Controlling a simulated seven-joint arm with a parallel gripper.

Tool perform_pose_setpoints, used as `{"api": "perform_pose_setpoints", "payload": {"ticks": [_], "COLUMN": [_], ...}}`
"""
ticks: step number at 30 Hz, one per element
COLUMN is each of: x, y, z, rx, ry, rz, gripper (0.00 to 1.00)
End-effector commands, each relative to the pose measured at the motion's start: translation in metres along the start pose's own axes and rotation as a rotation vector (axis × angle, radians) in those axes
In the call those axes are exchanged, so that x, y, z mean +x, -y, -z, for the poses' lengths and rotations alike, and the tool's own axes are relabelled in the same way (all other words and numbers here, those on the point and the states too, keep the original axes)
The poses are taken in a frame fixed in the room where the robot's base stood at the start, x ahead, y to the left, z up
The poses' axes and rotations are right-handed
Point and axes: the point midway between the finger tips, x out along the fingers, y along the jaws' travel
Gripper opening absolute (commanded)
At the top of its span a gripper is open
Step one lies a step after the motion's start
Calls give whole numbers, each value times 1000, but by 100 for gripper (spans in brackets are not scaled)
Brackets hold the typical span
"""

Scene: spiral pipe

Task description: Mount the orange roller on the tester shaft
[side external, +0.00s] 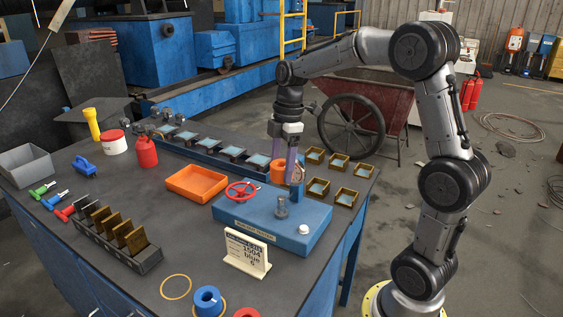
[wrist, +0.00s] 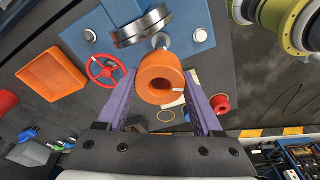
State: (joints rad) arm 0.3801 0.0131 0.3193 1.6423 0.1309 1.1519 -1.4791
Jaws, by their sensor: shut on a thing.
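The orange roller (side external: 277,171) is held between the purple fingers of my gripper (side external: 285,165), above the back of the blue tester (side external: 255,228). In the wrist view the roller (wrist: 158,70) sits between the two fingertips (wrist: 163,84), its bore and a pale mark facing the camera. In the wrist view a metal shaft (wrist: 160,41) shows just beyond the roller; the exact gap cannot be told.
A round gauge (side external: 297,173) stands close to my gripper. A red handwheel (side external: 241,192) and white button (side external: 303,229) are on the tester. A label card (side external: 247,252) stands in front. An orange tray (side external: 196,183) lies left; a blue roller (side external: 207,300) lies at the front.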

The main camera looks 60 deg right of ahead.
Motion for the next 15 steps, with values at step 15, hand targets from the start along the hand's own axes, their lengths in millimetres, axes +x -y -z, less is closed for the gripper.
{"api": "perform_pose_setpoints", "payload": {"ticks": [15], "x": [39], "y": [0], "z": [-5], "rx": [0], "ry": [0], "rz": [0], "gripper": [0]}}
